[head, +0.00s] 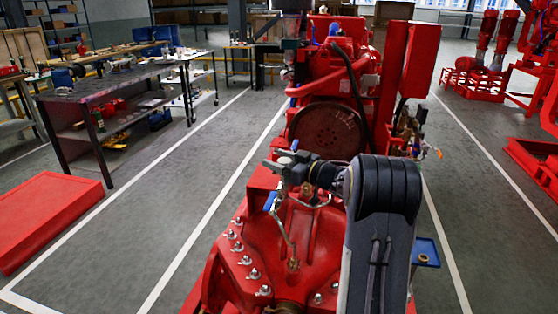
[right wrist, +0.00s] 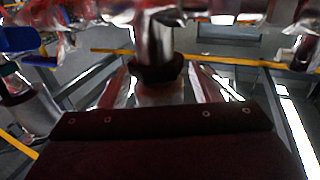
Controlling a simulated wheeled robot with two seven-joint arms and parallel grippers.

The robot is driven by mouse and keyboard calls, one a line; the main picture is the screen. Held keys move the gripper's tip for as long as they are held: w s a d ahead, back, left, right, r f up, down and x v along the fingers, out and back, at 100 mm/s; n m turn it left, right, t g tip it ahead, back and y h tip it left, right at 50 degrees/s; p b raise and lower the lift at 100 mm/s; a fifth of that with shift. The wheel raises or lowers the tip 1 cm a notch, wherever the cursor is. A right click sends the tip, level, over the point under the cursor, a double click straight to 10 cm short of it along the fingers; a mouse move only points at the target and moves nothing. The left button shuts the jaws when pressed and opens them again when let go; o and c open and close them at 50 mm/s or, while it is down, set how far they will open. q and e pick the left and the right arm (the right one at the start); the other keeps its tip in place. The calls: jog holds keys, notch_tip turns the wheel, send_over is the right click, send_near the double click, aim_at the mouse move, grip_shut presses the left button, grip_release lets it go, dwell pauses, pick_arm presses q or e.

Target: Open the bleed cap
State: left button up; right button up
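The red pump casing (head: 318,239) stands below my right gripper (head: 277,169), with a thin bent pipe (head: 283,226) and a brass fitting (head: 293,265) on top. My right arm comes in from the lower right and hides part of the casing. The gripper is over small fittings near a blue lever (head: 270,201). I cannot single out the bleed cap there. In the right wrist view, a shiny metal post with a dark collar (right wrist: 157,72) stands beyond the dark gripper body. Finger spacing and contact are unclear. My left gripper is not in view.
The red engine with its round flywheel (head: 327,131) rises behind the pump. A small blue tray (head: 425,251) is to the right of my arm. A workbench (head: 116,84) and a low red block (head: 50,212) stand left. Marked floor lies clear between them and the pump.

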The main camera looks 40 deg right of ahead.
jog(key=v, duration=0.7)
jog(key=shift+s, duration=0.4)
jog(key=shift+d, duration=0.15)
